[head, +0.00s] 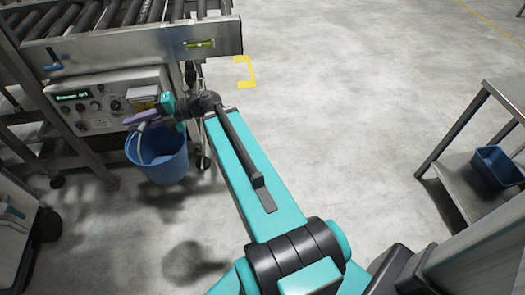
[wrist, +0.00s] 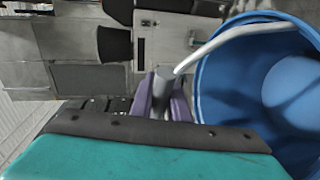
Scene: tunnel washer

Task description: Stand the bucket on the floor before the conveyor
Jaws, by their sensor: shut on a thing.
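The blue bucket (head: 168,166) is upright, just in front of the conveyor (head: 140,48) at the left of the head view. My gripper (head: 143,118) is above the bucket's rim, its purple fingers shut on the pale handle. In the wrist view the fingers (wrist: 162,95) close on the grey grip of the handle (wrist: 235,38), and the open bucket (wrist: 215,90) lies to the right, looking empty. A dark shadow lies on the floor below the bucket; I cannot tell whether its base touches the floor.
A control panel (head: 100,106) is under the conveyor, close behind the bucket. A wheeled cabinet (head: 12,235) stands at lower left. A yellow corner mark (head: 250,72) is on the floor. A metal table (head: 455,185) with a blue bin (head: 497,168) is at right. The middle floor is clear.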

